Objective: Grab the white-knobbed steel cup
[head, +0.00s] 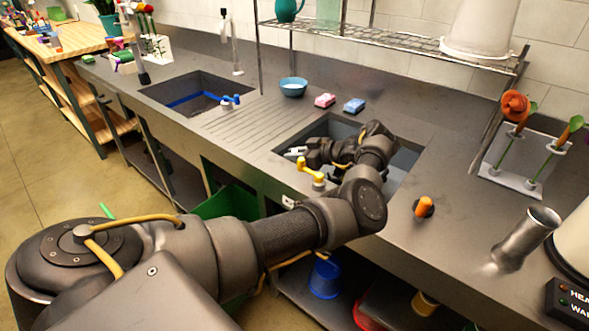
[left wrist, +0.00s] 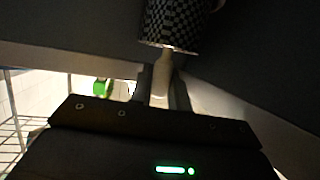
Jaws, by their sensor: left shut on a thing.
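In the left wrist view a cup (left wrist: 172,25) with a dark and light checkered wall shows at the top, cut off by the frame edge. Its white knob (left wrist: 162,72) points toward my left gripper (left wrist: 163,92). The two dark fingers are shut on that knob, one on each side. In the head view my left arm reaches over the right sink basin, with the left gripper (head: 304,154) at the basin's left side. I cannot make out the cup there. My right gripper is not in view.
A yellow tap lever (head: 312,172) stands close to the left gripper at the front rim. An orange knob (head: 424,206), a steel tumbler (head: 527,238) and a flower rack (head: 512,182) stand to the right. Sponges (head: 354,105) and a blue bowl (head: 293,88) sit behind the basin.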

